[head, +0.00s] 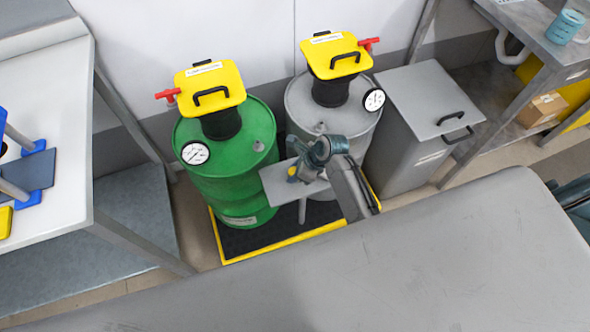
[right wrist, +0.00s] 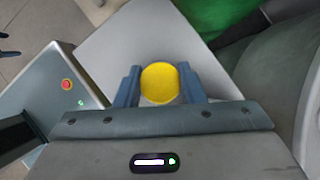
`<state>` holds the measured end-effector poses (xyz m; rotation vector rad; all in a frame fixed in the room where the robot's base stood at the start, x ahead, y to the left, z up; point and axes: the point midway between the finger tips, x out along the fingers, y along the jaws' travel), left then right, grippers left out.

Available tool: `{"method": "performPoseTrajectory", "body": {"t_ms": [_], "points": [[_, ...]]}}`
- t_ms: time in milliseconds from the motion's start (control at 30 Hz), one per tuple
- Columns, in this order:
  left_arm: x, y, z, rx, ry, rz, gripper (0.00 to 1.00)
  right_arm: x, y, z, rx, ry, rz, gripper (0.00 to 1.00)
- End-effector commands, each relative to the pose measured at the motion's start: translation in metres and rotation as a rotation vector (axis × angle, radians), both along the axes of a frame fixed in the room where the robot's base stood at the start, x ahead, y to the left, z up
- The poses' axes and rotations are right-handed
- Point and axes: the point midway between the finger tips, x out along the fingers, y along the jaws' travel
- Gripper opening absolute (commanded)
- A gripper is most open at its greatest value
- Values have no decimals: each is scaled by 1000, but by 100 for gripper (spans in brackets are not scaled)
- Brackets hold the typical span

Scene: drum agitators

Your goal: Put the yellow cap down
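The yellow cap (right wrist: 160,84) is round and sits between the two fingers of my right gripper (right wrist: 160,88) in the right wrist view. Both fingers lie close against its sides, so the gripper looks shut on it. In the head view my right gripper (head: 302,172) is over a small grey stand plate (head: 277,186), with a little of the yellow cap (head: 292,171) showing. The plate also shows behind the cap in the right wrist view (right wrist: 125,45). I cannot tell whether the cap touches the plate. My left gripper is out of view.
A green drum (head: 226,178) and a grey drum (head: 301,110) with yellow-topped agitators stand behind the plate on a yellow-edged tray (head: 250,253). A grey lidded bin (head: 415,150) is to the right. A white table (head: 60,100) stands at left.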

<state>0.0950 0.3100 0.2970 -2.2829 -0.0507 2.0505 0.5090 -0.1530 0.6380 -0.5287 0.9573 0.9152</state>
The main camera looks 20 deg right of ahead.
Motion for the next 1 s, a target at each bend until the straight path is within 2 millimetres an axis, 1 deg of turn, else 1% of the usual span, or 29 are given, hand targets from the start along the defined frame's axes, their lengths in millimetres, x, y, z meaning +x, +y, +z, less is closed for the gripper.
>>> {"method": "performPoseTrajectory", "body": {"t_ms": [33, 100, 467, 567, 800, 1000], "points": [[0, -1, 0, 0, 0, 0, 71, 0, 0, 0, 0, 0, 0, 43], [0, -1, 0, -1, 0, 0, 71, 0, 0, 0, 0, 0, 0, 57], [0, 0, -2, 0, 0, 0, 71, 0, 0, 3, 0, -2, 0, 57], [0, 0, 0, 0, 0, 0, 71, -3, -7, 14, -2, -3, 0, 57], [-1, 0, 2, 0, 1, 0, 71, -17, -28, 59, -2, -4, 2, 57], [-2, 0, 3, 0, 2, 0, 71, -26, -44, 91, -2, -4, 0, 57]]}}
